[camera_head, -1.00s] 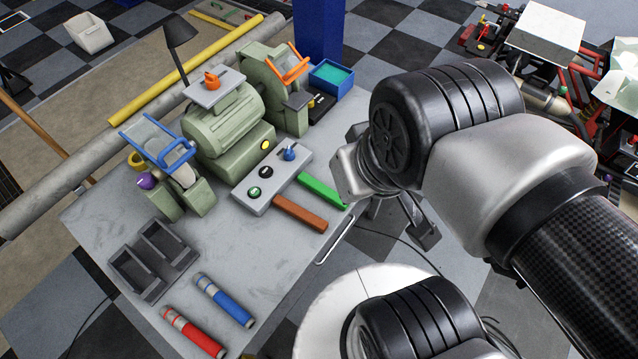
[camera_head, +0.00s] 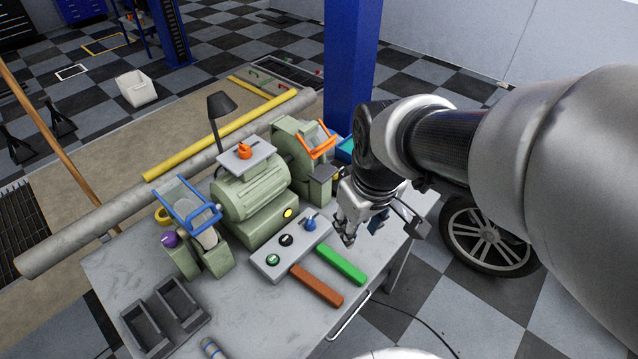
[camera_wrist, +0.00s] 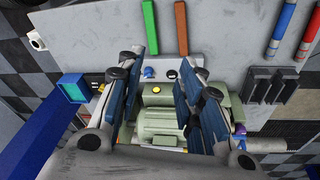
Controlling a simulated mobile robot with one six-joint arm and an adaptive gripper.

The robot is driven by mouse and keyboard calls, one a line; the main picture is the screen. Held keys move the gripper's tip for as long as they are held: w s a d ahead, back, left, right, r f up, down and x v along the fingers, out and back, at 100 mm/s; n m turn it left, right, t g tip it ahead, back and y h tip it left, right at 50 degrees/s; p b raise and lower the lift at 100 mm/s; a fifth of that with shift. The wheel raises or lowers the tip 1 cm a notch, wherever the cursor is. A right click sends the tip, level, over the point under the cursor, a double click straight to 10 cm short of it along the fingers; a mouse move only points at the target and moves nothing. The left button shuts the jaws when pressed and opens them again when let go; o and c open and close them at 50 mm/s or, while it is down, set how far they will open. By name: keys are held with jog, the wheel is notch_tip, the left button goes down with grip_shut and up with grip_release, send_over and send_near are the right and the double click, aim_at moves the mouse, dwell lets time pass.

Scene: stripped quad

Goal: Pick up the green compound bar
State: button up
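The green compound bar (camera_head: 341,265) lies flat on the grey bench top, next to the brown bar (camera_head: 317,285). Their inner ends meet the grey switch box (camera_head: 290,249). My gripper (camera_head: 348,236) hangs above the bench in the head view, up and slightly right of the green bar and apart from it. In the wrist view my gripper (camera_wrist: 170,72) has its fingers spread wide with nothing between them. There the green bar (camera_wrist: 150,27) shows beyond the fingers at the top, left of the brown bar.
A green bench grinder (camera_head: 240,195) stands behind the switch box. A blue post (camera_head: 350,70) rises close behind my arm. A dark two-slot tray (camera_head: 165,315) sits at the front left. A wheel (camera_head: 488,237) lies right of the bench.

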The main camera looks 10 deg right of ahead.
jog(key=shift+o, duration=1.2)
jog(key=w+d+f+n+g, duration=0.1)
jog(key=w+f, duration=0.2)
jog(key=f, duration=0.3)
jog(key=w+d+f+n+g+p, duration=0.1)
jog(key=w+d+f+n, duration=0.1)
jog(key=w+f, duration=0.2)
notch_tip(320, 180, down, 3)
jog(key=shift+w+d+r, duration=0.15)
jog(key=b, duration=0.3)
send_over(351, 269)
jog(key=shift+n+g, duration=0.3)
jog(key=f, duration=1.4)
jog(key=shift+a, duration=0.2)
notch_tip(351, 269, down, 6)
jog(key=shift+d+r+b, duration=0.15)
jog(key=shift+b, duration=1.05)
jog(key=shift+c, duration=0.3)
jog(key=c, duration=1.1)
